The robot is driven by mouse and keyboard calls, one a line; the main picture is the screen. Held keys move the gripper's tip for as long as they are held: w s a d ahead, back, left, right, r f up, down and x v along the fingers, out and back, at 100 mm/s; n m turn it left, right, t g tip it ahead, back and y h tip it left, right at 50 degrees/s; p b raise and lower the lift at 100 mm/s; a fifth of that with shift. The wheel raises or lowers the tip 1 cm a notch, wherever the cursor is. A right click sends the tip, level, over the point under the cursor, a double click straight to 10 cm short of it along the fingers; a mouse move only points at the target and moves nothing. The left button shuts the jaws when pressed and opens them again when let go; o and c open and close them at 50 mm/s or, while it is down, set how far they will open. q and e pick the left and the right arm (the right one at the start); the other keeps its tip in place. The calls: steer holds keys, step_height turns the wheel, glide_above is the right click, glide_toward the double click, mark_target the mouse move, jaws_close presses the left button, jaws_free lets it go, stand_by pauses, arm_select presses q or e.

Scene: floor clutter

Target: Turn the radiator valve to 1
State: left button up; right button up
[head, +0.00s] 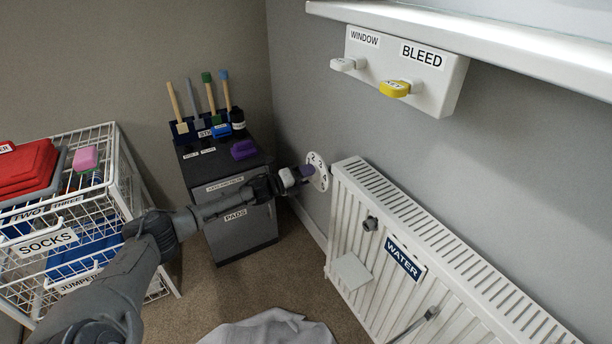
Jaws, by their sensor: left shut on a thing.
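The white numbered dial (318,172) of the radiator valve is at the left end of the white radiator (386,262). The numerals 2 and 3 show on it; the 1 cannot be made out. A purple and white part (304,171) sits in front of the dial, seemingly the valve's knob. My left gripper (288,178) reaches in from the left and is shut on the valve there. Its fingers and the knob are small and overlap, so the pointer's setting cannot be read.
A dark cabinet (243,235) labelled PADS stands behind my left arm. A white wire rack (118,180) is at the left. A grey cloth (268,331) lies on the carpet. A white panel (437,83) with WINDOW and BLEED knobs hangs below the sill.

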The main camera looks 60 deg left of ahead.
arm_select(q)
steer(key=shift+c, duration=0.8)
steer(key=n+p, duration=0.2)
steer(key=shift+r+p, duration=0.2)
steer(key=shift+p, duration=0.1)
steer(key=shift+n+p, duration=0.85)
steer(key=shift+n, duration=0.05)
steer(key=n+p, duration=0.2)
steer(key=n, duration=0.2)
steer(key=shift+f+p, duration=0.2)
steer(key=shift+p, duration=0.2)
steer(key=n+p, duration=0.2)
steer(key=n, duration=0.3)
steer(key=shift+f+n, duration=0.15)
steer(key=shift+n, duration=0.25)
steer(key=n+p, duration=0.1)
steer(key=n, duration=0.4)
steer(key=shift+d+f+n, duration=0.1)
steer(key=shift+n, duration=0.6)
